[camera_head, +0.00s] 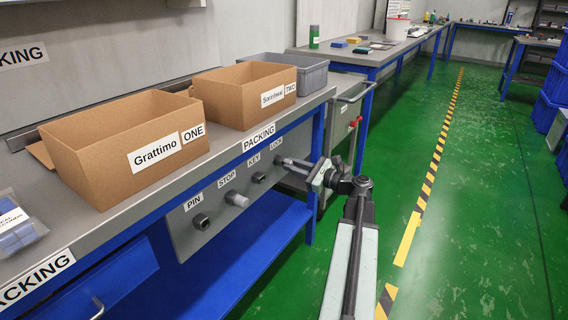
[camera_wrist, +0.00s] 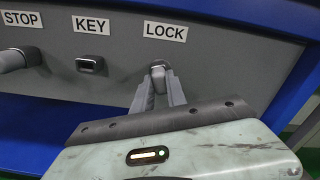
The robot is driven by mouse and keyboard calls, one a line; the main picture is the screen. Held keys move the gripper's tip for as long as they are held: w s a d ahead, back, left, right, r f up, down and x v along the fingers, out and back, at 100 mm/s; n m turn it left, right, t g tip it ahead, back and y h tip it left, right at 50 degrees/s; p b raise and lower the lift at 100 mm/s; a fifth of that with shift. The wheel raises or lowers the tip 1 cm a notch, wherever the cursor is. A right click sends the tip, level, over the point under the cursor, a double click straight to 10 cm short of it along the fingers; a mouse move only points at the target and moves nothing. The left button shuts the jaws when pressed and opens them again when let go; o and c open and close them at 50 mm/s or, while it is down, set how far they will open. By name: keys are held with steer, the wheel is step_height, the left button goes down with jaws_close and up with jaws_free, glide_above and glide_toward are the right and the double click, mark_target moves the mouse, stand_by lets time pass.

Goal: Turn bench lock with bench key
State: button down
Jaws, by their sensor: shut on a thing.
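My gripper (camera_wrist: 158,84) is shut at the bench lock (camera_wrist: 157,64), under the LOCK label. It is shut on the bench key, which the fingers almost wholly hide. The fingertips meet the lock's front, but how deep the key sits and its turn angle cannot be told. In the head view my gripper (camera_head: 290,163) reaches the right end of the grey panel from the right, and the lock is hidden there. The key holder (camera_wrist: 90,65) under the KEY label shows a dark slot with no key standing out of it.
On the panel (camera_head: 215,210) a STOP knob (camera_head: 236,199) and a PIN socket (camera_head: 201,221) stick out left of the key holder. Open cardboard boxes, Grattimo ONE (camera_head: 120,150) and TWO (camera_head: 243,92), stand on the bench above. Green floor (camera_head: 480,200) is free at right.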

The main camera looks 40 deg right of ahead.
steer(key=m, duration=0.4)
steer(key=shift+m, duration=0.3)
steer(key=shift+w, duration=0.1)
stand_by(1.2)
steer(key=c, duration=1.3)
jaws_free()
steer(key=shift+o, duration=0.2)
steer(key=v, duration=0.7)
steer(key=shift+s, duration=0.4)
